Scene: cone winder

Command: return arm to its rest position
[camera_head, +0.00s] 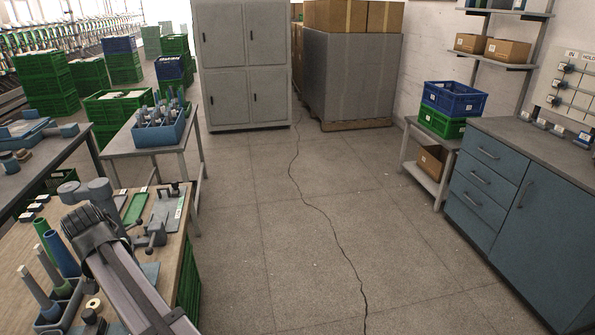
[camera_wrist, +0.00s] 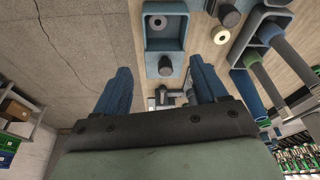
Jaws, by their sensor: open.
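My gripper (camera_wrist: 160,66) shows in the wrist view as two blue fingers spread wide apart. The gap between them is empty. In the head view my arm reaches in from the bottom left over the wooden workbench (camera_head: 185,225). The fingers cannot be made out there.
A rack holding upright cones (camera_head: 62,290) stands at the left of my arm. Metal fixtures (camera_head: 155,235) are on the bench beyond it. A side table carries a blue crate (camera_head: 160,130) of cones. The middle floor (camera_head: 310,220) is clear; a blue cabinet (camera_head: 520,210) stands right.

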